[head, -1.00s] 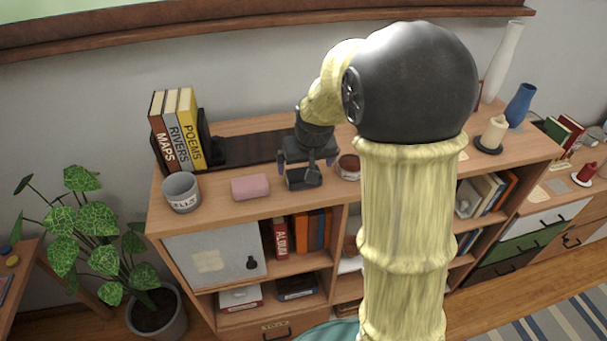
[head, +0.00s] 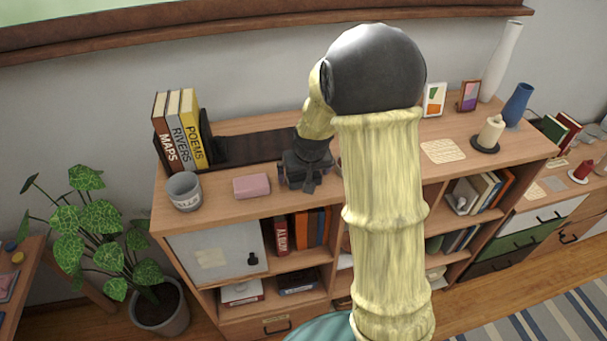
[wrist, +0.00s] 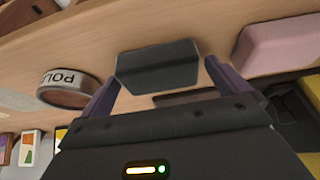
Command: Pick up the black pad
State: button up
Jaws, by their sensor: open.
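The black pad (wrist: 158,70) is a small dark block on the wooden cabinet top. In the wrist view it shows between the tips of my open gripper (wrist: 162,74), with gaps seen on both sides. In the head view my gripper (head: 306,178) is low over the cabinet top, just right of a pink block, and hides most of the pad. I cannot tell how far down the fingers reach around the pad.
The pink block (head: 251,186) lies close to my gripper; it also shows in the wrist view (wrist: 275,42). A round tin (wrist: 68,88) stands on the other side. A dark flat strip (head: 255,148) runs behind. A grey cup (head: 184,192) stands farther left.

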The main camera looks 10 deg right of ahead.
dwell(0.4)
jog(key=c, duration=0.9)
jog(key=shift+r, duration=0.1)
notch_tip(320, 180, up, 10)
jog(key=b, duration=0.2)
jog(key=shift+b, duration=0.35)
jog(key=shift+o, duration=0.7)
jog(key=shift+c, duration=0.3)
